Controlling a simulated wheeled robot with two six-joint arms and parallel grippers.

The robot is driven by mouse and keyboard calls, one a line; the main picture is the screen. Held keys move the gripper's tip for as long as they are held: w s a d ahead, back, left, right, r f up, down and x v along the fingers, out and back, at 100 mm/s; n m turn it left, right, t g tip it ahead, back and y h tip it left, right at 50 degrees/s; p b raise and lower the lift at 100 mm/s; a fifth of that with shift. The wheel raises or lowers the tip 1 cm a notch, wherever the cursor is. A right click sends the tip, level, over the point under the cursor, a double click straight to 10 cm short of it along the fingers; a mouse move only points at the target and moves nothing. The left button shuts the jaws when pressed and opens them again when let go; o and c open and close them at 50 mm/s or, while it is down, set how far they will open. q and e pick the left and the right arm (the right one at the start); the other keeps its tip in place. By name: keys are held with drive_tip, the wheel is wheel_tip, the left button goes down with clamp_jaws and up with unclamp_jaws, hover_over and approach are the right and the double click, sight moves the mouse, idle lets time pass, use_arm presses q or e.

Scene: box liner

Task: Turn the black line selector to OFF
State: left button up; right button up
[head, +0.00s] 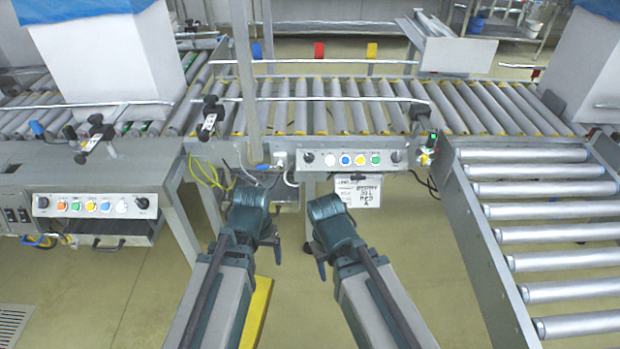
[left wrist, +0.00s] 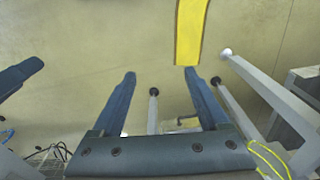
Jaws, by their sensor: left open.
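Black knobs sit at both ends of two button panels. The middle panel (head: 328,168) has a left black knob (head: 309,157) and a right black knob (head: 396,156), with coloured buttons between. The left panel (head: 100,213) has a left black knob (head: 43,202) and a right black knob (head: 142,202). Labels and pointer positions are too small to read. My left gripper (head: 272,244) is below and left of the middle panel, touching nothing; in the left wrist view (left wrist: 159,74) its jaws are open and empty. My right gripper (head: 320,262) is below the panel; its jaw opening is unclear.
A roller conveyor (head: 300,105) runs behind the middle panel. Another roller section (head: 545,230) stands at right. Yellow cables (head: 208,172) hang left of the panel, and a white handwritten sign (head: 358,191) hangs under it. A yellow strip (left wrist: 190,30) lies across the floor.

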use_arm(q)
drive_tip(key=w+f+n+t+h+b, duration=0.15)
drive_tip(key=w+f+b, duration=0.25)
drive_tip(key=f+b, duration=0.8)
drive_tip(key=n+t+h+b, duration=0.5)
drive_tip(key=n+t+h, duration=0.6)
drive_tip(key=n, duration=1.2)
approach(308, 158)
drive_tip(key=shift+t+y, duration=0.75)
drive_tip(key=shift+y, duration=0.1)
drive_tip(key=x, duration=0.6)
drive_tip(key=d+x, duration=0.1)
drive_tip(key=x, duration=0.2)
drive_tip(key=shift+s+f, duration=0.1)
drive_tip(key=shift+s, duration=0.25)
clamp_jaws()
